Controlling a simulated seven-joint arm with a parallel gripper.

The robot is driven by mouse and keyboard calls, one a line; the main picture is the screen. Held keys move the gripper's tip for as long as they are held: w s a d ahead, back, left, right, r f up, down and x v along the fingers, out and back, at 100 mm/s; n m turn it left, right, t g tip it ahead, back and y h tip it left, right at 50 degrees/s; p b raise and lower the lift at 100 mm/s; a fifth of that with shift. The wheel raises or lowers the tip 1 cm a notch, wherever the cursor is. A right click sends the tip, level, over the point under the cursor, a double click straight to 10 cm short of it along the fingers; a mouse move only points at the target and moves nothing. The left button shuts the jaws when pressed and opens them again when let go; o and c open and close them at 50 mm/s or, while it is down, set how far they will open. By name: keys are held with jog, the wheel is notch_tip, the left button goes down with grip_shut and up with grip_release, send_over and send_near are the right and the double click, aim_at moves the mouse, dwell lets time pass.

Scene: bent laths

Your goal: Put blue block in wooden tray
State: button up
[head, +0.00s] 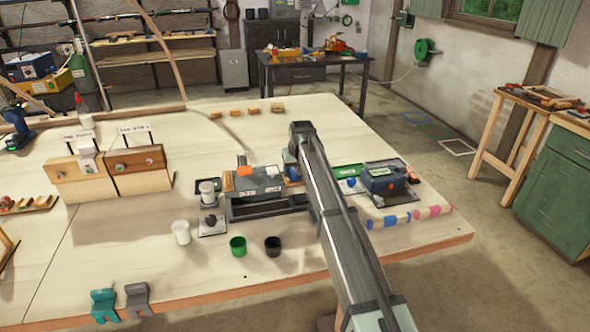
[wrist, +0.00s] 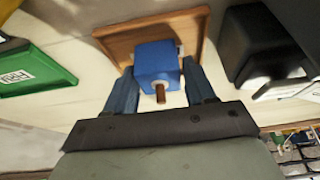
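The blue block (wrist: 156,60) has a short brown peg sticking out toward the wrist camera. It sits between the two blue fingers of my gripper (wrist: 160,78), whose tips appear to touch its left and right sides. The wooden tray (wrist: 118,42), with a brown rim, lies behind the block in the wrist view. I cannot tell whether the block touches the tray floor. In the head view my arm reaches over the bench, and its links hide most of the gripper, the block and the tray.
In the wrist view a green bin (wrist: 38,70) is on the left and a black box (wrist: 258,48) on the right. In the head view a grey machine (head: 258,185) and a blue device (head: 384,178) flank my arm. Cups (head: 238,246) stand in front.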

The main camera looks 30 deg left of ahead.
jog(key=o, duration=0.3)
jog(key=v, duration=1.2)
jog(key=shift+r, duration=0.15)
